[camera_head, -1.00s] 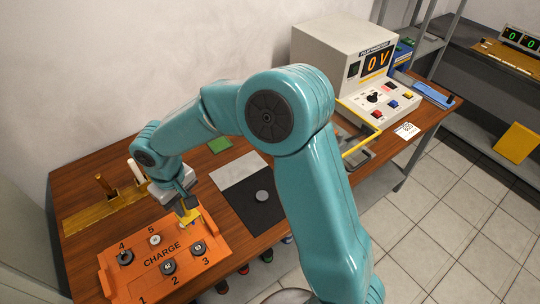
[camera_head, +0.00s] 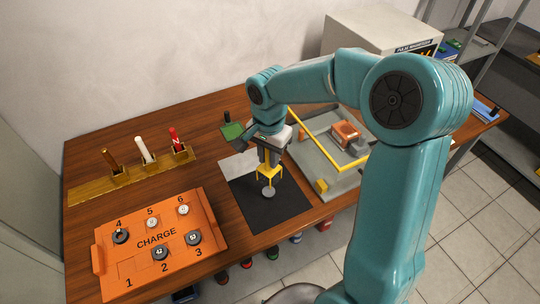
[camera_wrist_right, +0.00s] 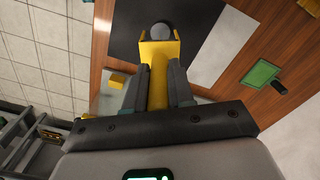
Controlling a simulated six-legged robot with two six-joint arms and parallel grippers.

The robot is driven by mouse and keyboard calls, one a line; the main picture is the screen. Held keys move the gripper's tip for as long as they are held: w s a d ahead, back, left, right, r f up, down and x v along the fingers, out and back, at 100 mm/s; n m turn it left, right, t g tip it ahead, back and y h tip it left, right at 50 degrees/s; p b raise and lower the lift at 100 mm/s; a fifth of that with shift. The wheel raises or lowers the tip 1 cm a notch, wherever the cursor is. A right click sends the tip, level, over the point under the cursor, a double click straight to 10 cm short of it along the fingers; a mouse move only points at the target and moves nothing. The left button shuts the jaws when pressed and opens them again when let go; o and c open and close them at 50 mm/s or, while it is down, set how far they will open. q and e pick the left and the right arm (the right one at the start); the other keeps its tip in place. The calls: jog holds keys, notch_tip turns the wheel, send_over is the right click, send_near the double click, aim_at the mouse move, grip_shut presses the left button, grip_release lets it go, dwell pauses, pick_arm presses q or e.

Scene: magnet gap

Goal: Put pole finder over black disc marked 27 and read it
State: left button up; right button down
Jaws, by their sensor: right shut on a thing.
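My right gripper (camera_head: 270,148) is shut on a yellow forked tool, which looks like the pole finder (camera_head: 268,173). The tool hangs fork-down over the black half of a mat (camera_head: 285,207), close above a grey round disc (camera_head: 268,192). I cannot tell whether they touch. The wrist view shows the yellow tool (camera_wrist_right: 158,75) between the fingers (camera_wrist_right: 158,88), with the round disc (camera_wrist_right: 162,32) just beyond its end. No number is readable on this disc. In the orange tray, dark discs read 42 (camera_head: 159,253) and 53 (camera_head: 193,238). My left gripper is not in view.
The orange CHARGE tray (camera_head: 128,279) also holds a dark ringed piece (camera_head: 121,236) and pale discs (camera_head: 152,222). Upright markers stand in a wooden rack (camera_head: 90,193). A grey tray with a yellow bar (camera_head: 318,137) lies right of the mat. A green pad (camera_head: 231,131) lies behind it.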

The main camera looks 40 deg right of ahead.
aim_at(268, 169)
jog(key=shift+a, duration=0.1)
jog(key=shift+f, duration=0.1)
notch_tip(268, 169, down, 5)
jog(key=b, duration=0.5)
jog(key=shift+f, duration=0.15)
dwell(0.4)
dwell(1.9)
jog(key=shift+r+p, duration=2.25)
jog(key=shift+r, duration=0.85)
jog(key=shift+w+f, duration=0.1)
